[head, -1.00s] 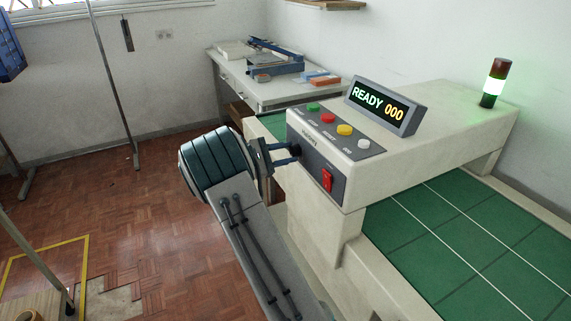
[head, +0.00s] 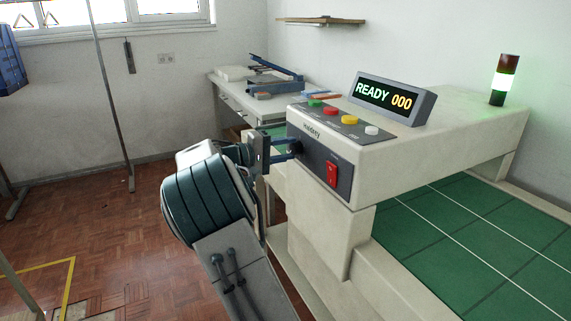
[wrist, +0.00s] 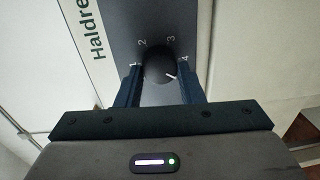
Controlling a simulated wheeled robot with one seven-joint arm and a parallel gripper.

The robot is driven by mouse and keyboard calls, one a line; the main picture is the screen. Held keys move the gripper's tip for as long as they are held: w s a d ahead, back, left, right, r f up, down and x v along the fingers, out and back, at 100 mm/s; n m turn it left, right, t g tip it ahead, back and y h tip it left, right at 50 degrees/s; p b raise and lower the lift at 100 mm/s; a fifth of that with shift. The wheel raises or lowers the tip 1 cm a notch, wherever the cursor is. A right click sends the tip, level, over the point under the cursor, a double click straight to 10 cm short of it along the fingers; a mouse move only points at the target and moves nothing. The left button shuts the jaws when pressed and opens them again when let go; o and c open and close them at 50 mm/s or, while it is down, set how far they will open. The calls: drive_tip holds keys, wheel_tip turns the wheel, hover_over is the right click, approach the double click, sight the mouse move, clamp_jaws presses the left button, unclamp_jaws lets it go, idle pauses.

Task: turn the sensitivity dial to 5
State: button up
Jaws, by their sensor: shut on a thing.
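The sensitivity dial (wrist: 157,62) is a dark round knob on the grey front panel (wrist: 118,25) of the machine. Printed figures 1, 2, 3 and 4 show around it in the wrist view; a 5 is not visible. A white pointer line on the knob slants to the lower right, below the 4, toward the right finger. My gripper (wrist: 163,85) is shut on the dial, one finger on each side. In the head view my gripper (head: 290,149) reaches the panel's left part from the left, and the fingers mostly hide the dial.
A red rocker switch (head: 332,174) sits right of the dial on the same panel. Green, red, yellow and white buttons (head: 350,120) line the top. The display (head: 391,98) reads READY 000. The lamp tower (head: 504,79) glows green-white. A side table (head: 240,101) stands behind.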

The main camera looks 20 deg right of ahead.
drive_tip(key=m+b, duration=0.1)
drive_tip(key=b, duration=0.1)
drive_tip(key=m+b, duration=0.2)
drive_tip(key=shift+f, duration=0.25)
drive_tip(key=shift+r+m+t+b, duration=0.2)
drive_tip(key=shift+m+t+b, duration=0.1)
drive_tip(key=shift+m+b, duration=0.65)
drive_tip(key=shift+r+b, duration=0.1)
drive_tip(key=shift+b, duration=0.2)
drive_tip(key=o, duration=1)
drive_tip(key=a, duration=0.4)
drive_tip(key=a+p, duration=0.1)
drive_tip(key=a, duration=0.4)
drive_tip(key=s+a+p, duration=0.1)
drive_tip(key=a, duration=0.3)
drive_tip(key=shift+a+r, duration=0.35)
drive_tip(key=shift+a, duration=0.05)
